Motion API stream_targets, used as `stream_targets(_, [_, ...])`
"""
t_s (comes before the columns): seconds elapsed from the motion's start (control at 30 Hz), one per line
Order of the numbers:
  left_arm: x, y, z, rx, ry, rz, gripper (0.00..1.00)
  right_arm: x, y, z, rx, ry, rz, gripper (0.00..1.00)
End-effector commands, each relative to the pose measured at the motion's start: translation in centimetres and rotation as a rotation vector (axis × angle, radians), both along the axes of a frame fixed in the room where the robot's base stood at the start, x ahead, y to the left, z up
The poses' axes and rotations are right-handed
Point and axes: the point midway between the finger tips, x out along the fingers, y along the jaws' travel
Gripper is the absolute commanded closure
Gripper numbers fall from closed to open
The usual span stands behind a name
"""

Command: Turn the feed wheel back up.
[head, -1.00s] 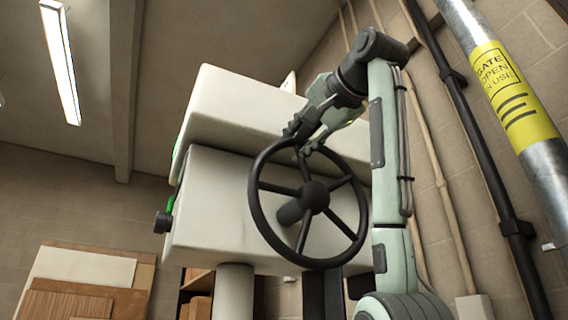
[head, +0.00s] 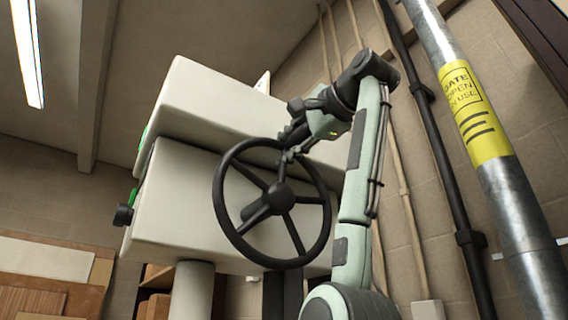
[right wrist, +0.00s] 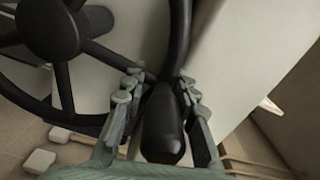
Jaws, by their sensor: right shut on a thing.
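The feed wheel (head: 279,197) is a black handwheel with several spokes, mounted on the front of a cream machine (head: 178,205). In the right wrist view its hub (right wrist: 48,28) shows at the upper left. My right gripper (head: 291,152) is at the top of the rim, slightly right of the hub. In the right wrist view its fingers (right wrist: 160,100) stand either side of a dark rounded grip (right wrist: 163,130) at the wheel's rim and are shut on it. The fingers partly hide the rim there. My left gripper is not in view.
A grey metal post (head: 510,190) with a yellow gate label (head: 470,110) stands at the right. Dark and beige pipes run up the block wall behind my right arm. Wooden boards (head: 50,265) lean at the lower left.

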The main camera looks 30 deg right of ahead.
Motion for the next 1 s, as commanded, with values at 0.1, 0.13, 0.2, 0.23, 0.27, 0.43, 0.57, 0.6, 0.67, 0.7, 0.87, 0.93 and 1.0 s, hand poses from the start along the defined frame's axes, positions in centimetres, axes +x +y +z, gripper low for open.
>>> stream_targets(0.1, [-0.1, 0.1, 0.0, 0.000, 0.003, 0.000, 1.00, -0.3, -0.4, 0.8, 0.002, -0.025, -0.009, 1.00])
stream_targets(0.13, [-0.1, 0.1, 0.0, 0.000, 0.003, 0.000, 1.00, -0.3, -0.4, 0.8, 0.002, -0.025, -0.009, 1.00])
stream_targets(0.2, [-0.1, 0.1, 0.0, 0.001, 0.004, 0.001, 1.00, -0.4, -0.4, 0.8, 0.002, -0.025, -0.010, 1.00])
stream_targets(0.23, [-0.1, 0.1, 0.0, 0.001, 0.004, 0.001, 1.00, -0.4, -0.4, 0.8, 0.001, -0.025, -0.010, 1.00])
stream_targets(0.27, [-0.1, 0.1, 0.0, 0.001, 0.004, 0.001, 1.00, -0.4, -0.4, 0.8, 0.001, -0.025, -0.010, 0.70])
stream_targets(0.43, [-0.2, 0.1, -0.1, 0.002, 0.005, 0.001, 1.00, -0.3, -0.4, 0.7, 0.002, -0.022, -0.009, 0.56])
stream_targets(0.57, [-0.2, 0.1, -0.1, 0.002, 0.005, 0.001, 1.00, -0.2, -0.3, 0.5, 0.001, -0.019, -0.007, 0.56])
stream_targets(0.6, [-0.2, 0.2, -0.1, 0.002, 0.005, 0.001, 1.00, -0.2, -0.3, 0.5, 0.001, -0.017, -0.006, 0.56])
stream_targets(0.67, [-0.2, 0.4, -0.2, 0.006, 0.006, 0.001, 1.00, -0.2, -0.3, 0.5, 0.001, -0.017, -0.006, 0.56])
stream_targets(0.7, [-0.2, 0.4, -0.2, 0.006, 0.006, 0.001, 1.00, -0.4, -0.2, 0.5, 0.001, -0.017, -0.006, 0.56])
stream_targets(0.87, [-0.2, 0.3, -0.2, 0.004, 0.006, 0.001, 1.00, -2.3, -0.3, 0.6, 0.001, -0.021, -0.006, 0.56])
stream_targets(0.93, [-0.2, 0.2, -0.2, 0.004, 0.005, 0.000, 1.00, -3.6, -0.4, 0.6, 0.001, -0.021, -0.006, 0.56])
stream_targets(1.0, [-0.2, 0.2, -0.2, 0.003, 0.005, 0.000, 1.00, -4.8, -0.5, 0.6, 0.002, -0.021, -0.006, 0.56])
